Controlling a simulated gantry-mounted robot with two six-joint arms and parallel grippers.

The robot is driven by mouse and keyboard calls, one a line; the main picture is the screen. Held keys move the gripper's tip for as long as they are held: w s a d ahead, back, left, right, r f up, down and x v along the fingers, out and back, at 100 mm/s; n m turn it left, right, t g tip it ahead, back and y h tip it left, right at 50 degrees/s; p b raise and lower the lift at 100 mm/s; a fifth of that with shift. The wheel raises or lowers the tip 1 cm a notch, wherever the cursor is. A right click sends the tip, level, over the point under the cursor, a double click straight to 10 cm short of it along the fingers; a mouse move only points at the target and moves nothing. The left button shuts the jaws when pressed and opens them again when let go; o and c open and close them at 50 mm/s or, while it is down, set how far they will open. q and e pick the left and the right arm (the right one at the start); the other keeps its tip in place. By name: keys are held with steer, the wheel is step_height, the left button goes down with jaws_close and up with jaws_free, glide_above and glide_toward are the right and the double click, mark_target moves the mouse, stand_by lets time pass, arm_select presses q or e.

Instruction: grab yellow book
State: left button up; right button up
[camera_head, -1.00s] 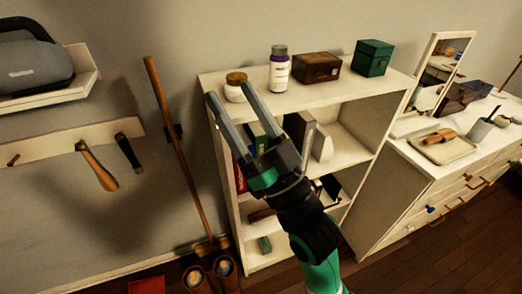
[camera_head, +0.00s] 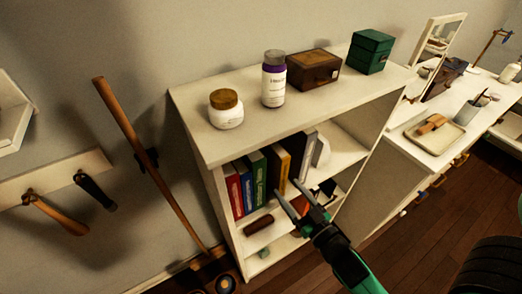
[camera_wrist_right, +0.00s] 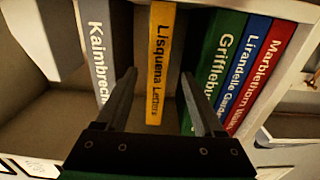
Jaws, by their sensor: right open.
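The yellow book (camera_wrist_right: 160,60), lettered "Lisquena Letters", stands upright in a row of books. In the head view, its yellow spine (camera_head: 284,172) shows on the middle shelf, between a green book (camera_head: 257,178) and a grey book (camera_head: 303,152). My right gripper (camera_head: 287,186) is open and empty in front of the row, its fingers pointing at the books. In the right wrist view, the yellow spine appears between the two fingers (camera_wrist_right: 158,76), with dark gaps on either side of it. I cannot tell whether the fingertips reach past the spine. My left gripper is not in view.
A blue book (camera_head: 245,185) and a red book (camera_head: 234,192) stand left of the green one. The white shelf's top board (camera_head: 240,150) overhangs the row and carries a jar (camera_head: 226,110), a bottle (camera_head: 273,80) and two boxes. A dresser (camera_head: 430,155) stands to the right.

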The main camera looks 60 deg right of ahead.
mark_target(283, 183)
steer(key=p+x, duration=0.1)
steer(key=x, duration=0.4)
steer(key=shift+w+d, duration=0.25)
steer(key=shift+w, duration=0.05)
steer(key=x, duration=0.5)
steer(key=shift+d+r, duration=0.15)
steer(key=shift+r, duration=0.1)
jaws_close()
stand_by(0.9)
